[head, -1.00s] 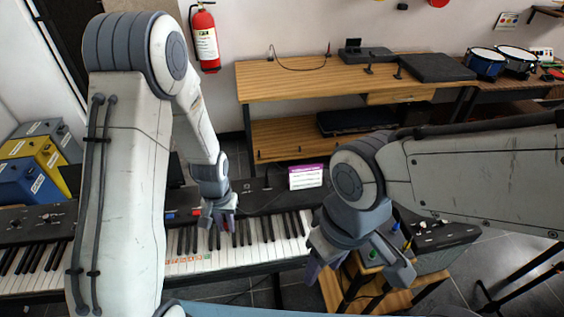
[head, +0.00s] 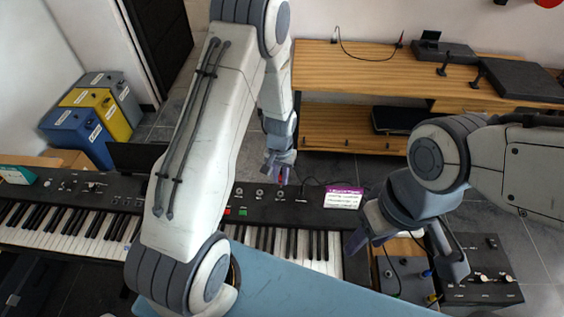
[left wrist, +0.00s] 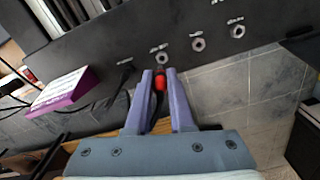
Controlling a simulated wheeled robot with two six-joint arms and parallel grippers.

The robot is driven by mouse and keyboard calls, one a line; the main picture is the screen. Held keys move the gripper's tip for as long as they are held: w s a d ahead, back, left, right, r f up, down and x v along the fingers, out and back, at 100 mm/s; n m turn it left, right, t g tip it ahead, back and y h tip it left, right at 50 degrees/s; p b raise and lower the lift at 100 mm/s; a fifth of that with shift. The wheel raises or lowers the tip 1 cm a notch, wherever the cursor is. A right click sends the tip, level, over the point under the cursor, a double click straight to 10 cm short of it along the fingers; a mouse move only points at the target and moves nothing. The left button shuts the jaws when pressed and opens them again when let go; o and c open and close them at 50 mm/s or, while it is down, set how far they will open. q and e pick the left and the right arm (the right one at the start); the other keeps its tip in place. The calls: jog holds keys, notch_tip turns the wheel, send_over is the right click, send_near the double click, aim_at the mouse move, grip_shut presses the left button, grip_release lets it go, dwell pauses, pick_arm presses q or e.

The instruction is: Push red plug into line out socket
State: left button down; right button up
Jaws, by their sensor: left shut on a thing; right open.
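My left gripper (head: 281,174) is at the back edge of the keyboard (head: 130,197). In the left wrist view my left gripper (left wrist: 160,78) is shut on the red plug (left wrist: 159,84), whose body shows between the fingertips. The plug points at the keyboard's back panel, close to a round socket (left wrist: 165,59). I cannot tell whether its tip touches or enters that socket. More sockets (left wrist: 197,44) sit to the right; their labels are too small to read. My right gripper (head: 405,256) is open and empty, right of the keyboard.
A black plug (left wrist: 125,69) with a cable sits in the panel left of the red plug. A purple-and-white card (head: 343,197) stands on the keyboard's right end. A black box with knobs (head: 480,270) is at the right. A wooden desk (head: 370,75) stands behind.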

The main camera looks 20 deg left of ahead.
pick_arm(q)
jog(key=shift+w+a+r, duration=0.15)
jog(key=shift+w+r, duration=0.1)
jog(key=shift+w+f, duration=0.1)
jog(key=shift+f, duration=0.1)
jog(key=b, duration=0.4)
send_over(280, 196)
jog(key=shift+w+a+f, duration=0.1)
jog(key=shift+w+f, duration=0.15)
jog(key=shift+f, duration=1.05)
jog(key=shift+w+f, duration=0.2)
jog(key=shift+f, duration=1.1)
pick_arm(e)
jog(key=shift+a+f, duration=0.1)
jog(key=shift+f, duration=1.45)
pick_arm(q)
jog(key=shift+s, duration=0.15)
jog(key=shift+f+b, duration=0.8)
jog(key=shift+f, duration=0.3)
pick_arm(e)
jog(key=shift+f, duration=0.8)
pick_arm(q)
jog(key=c, duration=0.7)
grip_release()
